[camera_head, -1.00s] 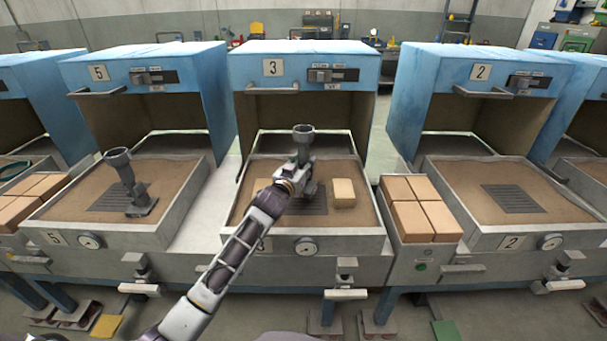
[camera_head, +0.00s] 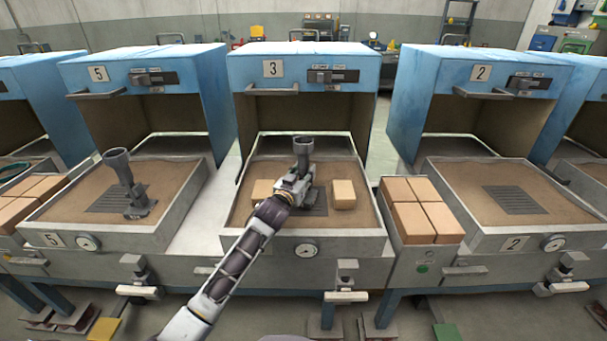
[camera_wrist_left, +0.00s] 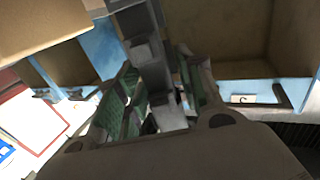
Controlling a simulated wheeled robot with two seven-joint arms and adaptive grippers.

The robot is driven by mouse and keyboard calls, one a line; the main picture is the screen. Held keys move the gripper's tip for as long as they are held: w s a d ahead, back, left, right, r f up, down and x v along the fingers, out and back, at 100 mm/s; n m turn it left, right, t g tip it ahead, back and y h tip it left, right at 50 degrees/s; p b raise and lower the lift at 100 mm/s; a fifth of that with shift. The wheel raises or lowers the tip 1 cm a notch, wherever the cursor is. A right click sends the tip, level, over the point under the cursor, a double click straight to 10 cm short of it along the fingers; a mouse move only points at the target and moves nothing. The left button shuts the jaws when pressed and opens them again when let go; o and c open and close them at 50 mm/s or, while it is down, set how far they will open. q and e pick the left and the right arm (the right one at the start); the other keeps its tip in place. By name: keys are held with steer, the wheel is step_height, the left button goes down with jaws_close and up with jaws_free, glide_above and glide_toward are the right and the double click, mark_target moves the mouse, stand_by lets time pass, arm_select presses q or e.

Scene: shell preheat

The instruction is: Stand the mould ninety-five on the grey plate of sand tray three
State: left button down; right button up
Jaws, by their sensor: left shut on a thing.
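The mould (camera_head: 303,150) is a grey piece with a cup-like top. It stands about upright over sand tray three (camera_head: 256,235), in front of the open oven marked 3. My left gripper (camera_head: 300,180) is shut on it low down; the wrist view also shows the mould (camera_wrist_left: 150,60) between the green-lined fingers (camera_wrist_left: 152,105). The gripper hides the mould's foot, so I cannot tell whether it touches the plate. The dark grey slotted plate (camera_head: 318,203) shows partly behind and right of the gripper. My right gripper is not in view.
Two tan blocks flank the plate, one left (camera_head: 262,191) and one right (camera_head: 343,194). Tray two's plate (camera_head: 513,199) is bare. A box of bricks (camera_head: 422,215) stands between trays three and two.

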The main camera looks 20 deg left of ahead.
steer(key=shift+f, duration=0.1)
arm_select(q)
steer(key=c, duration=0.9)
jaws_free()
steer(key=shift+f, duration=0.1)
steer(key=shift+s+a+p, duration=0.15)
steer(key=shift+s+p, duration=0.1)
steer(key=shift+s, duration=0.9)
steer(key=shift+s+a+p, duration=0.1)
steer(key=shift+s+p, duration=0.1)
steer(key=shift+s, duration=0.9)
steer(key=shift+s+a, duration=0.1)
steer(key=shift+s, duration=0.9)
steer(key=p, duration=0.1)
glide_toward(300, 178)
steer(key=shift+w, duration=0.4)
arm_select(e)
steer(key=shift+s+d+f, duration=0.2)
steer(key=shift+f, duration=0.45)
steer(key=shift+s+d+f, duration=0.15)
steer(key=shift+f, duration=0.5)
